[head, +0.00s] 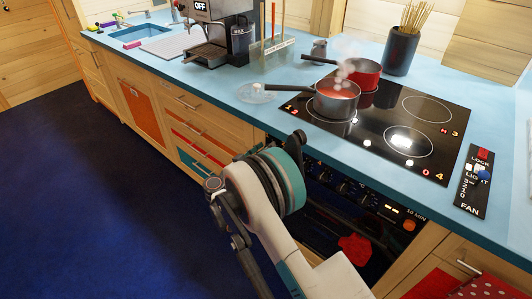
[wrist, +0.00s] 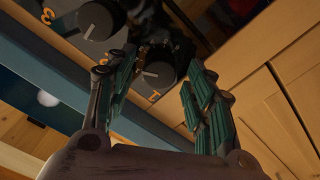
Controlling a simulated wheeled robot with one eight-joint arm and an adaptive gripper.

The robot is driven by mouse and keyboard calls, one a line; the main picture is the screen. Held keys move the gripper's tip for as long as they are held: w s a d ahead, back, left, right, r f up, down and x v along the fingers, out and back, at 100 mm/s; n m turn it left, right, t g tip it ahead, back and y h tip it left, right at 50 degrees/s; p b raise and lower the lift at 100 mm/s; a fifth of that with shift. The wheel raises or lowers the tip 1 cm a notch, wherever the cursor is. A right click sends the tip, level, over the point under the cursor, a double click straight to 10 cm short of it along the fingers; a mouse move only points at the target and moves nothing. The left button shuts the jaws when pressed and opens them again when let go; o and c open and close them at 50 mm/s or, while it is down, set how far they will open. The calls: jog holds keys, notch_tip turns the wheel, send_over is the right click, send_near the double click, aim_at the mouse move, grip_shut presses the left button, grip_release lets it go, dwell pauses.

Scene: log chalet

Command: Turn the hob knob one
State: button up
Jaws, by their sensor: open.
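In the wrist view, a dark round knob (wrist: 158,72) with a pale pointer line has a mark that looks like a 1 beside it. My gripper (wrist: 162,60) is open, its green-padded fingers on either side of this knob. I cannot tell whether they touch it. In the head view, the black hob (head: 385,140) is set in the blue counter, and a row of knobs (head: 345,188) shows on the oven front below. My arm hides part of that front.
A steaming pot (head: 337,98) and a red pot (head: 365,76) stand on the hob. A glass lid (head: 257,93) lies left of it. A fan panel (head: 472,182) is at the right. The blue floor (head: 90,190) at left is clear.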

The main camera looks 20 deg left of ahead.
jog(key=shift+w+d, duration=0.15)
jog(key=shift+w, duration=0.2)
jog(key=c, duration=1.1)
jog(key=shift+o, duration=0.2)
jog(key=n, duration=1.1)
jog(key=shift+f+n, duration=0.1)
jog(key=shift+n, duration=0.3)
